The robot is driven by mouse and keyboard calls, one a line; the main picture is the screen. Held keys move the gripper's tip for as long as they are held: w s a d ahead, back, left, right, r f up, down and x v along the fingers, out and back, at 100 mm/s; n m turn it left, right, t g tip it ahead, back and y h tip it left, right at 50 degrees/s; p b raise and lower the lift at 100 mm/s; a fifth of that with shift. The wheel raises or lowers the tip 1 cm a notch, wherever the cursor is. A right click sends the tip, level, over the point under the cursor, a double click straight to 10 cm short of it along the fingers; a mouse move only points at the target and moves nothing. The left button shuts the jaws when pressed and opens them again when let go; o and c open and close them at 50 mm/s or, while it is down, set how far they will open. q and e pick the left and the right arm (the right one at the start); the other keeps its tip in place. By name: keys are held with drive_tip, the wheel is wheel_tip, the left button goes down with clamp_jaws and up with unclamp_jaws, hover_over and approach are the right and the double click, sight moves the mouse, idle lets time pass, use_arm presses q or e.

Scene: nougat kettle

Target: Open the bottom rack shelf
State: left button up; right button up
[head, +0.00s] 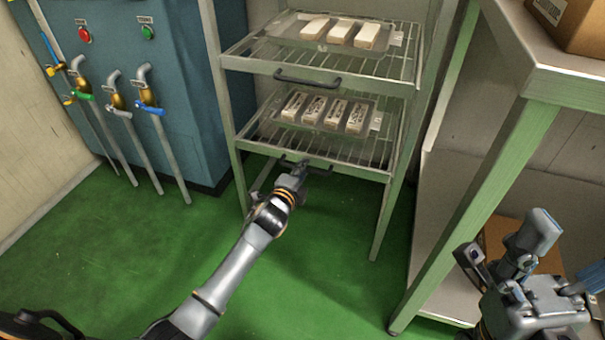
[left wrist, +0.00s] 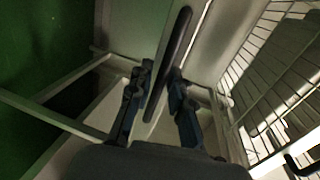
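The bottom rack shelf (head: 262,131) is a wire shelf low in a green metal rack, and its front looks flush with the rack's posts. Its dark handle (head: 319,170) is on the front edge and shows as a slanted bar in the left wrist view (left wrist: 178,40). My left gripper (head: 301,168) is at this handle. In the left wrist view, its two fingers (left wrist: 160,72) are apart with the bar between them; firm contact is not clear. My right gripper (head: 505,245) is open and empty at the lower right, away from the rack.
An upper wire shelf (head: 255,48) with its own handle (head: 307,80) holds a tray of pale bars. A second tray (head: 376,121) with several bars lies on the bottom shelf. A green-legged table (head: 470,210) stands right; a blue cabinet (head: 185,100) with taps stands left.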

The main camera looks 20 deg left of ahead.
use_arm(q)
drive_tip(key=shift+w, duration=0.35)
clamp_jaws()
